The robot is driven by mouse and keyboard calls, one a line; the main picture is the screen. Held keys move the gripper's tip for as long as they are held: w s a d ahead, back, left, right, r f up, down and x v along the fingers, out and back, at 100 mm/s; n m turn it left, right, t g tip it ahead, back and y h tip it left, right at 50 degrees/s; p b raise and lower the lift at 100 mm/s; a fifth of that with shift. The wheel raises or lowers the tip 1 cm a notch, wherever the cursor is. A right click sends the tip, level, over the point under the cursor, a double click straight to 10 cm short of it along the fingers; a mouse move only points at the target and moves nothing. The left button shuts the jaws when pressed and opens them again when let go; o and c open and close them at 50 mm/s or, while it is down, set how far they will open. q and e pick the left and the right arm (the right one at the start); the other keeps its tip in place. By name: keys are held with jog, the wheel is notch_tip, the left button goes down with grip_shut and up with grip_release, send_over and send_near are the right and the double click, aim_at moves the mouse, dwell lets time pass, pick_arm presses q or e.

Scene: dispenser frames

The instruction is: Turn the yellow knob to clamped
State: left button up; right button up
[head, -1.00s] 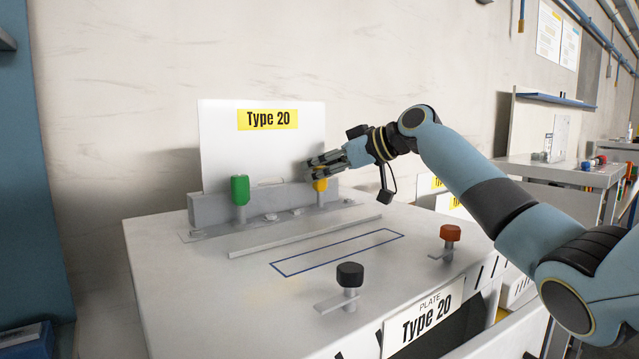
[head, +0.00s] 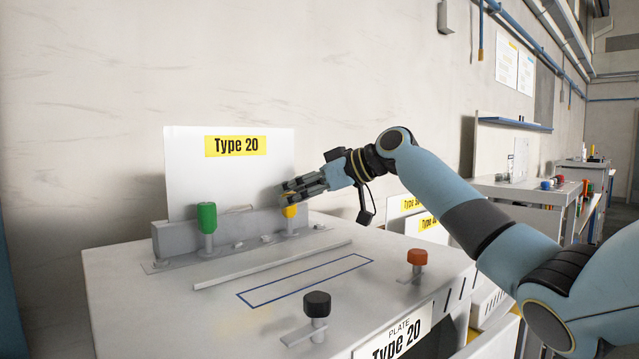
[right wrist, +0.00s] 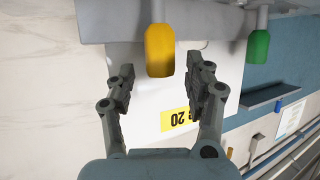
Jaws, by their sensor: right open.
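The yellow knob (head: 290,211) stands on a post at the back right of the grey fixture, partly hidden by my right gripper in the head view. My right gripper (head: 287,192) is at the knob, with its fingers pointing left. In the right wrist view the yellow knob (right wrist: 160,50) shows near the mouth of my right gripper (right wrist: 164,72), between the lines of the two open fingers, with gaps on both sides. Whether the fingers touch it is not clear in the head view. My left gripper is not in view.
A green knob (head: 207,217) stands left of the yellow one. A black knob (head: 317,304) and a red knob (head: 417,258) stand at the front of the table (head: 140,300). A white "Type 20" panel (head: 225,175) rises behind. A low bar (head: 270,266) crosses the tabletop.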

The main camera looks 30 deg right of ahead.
jog(key=v, duration=1)
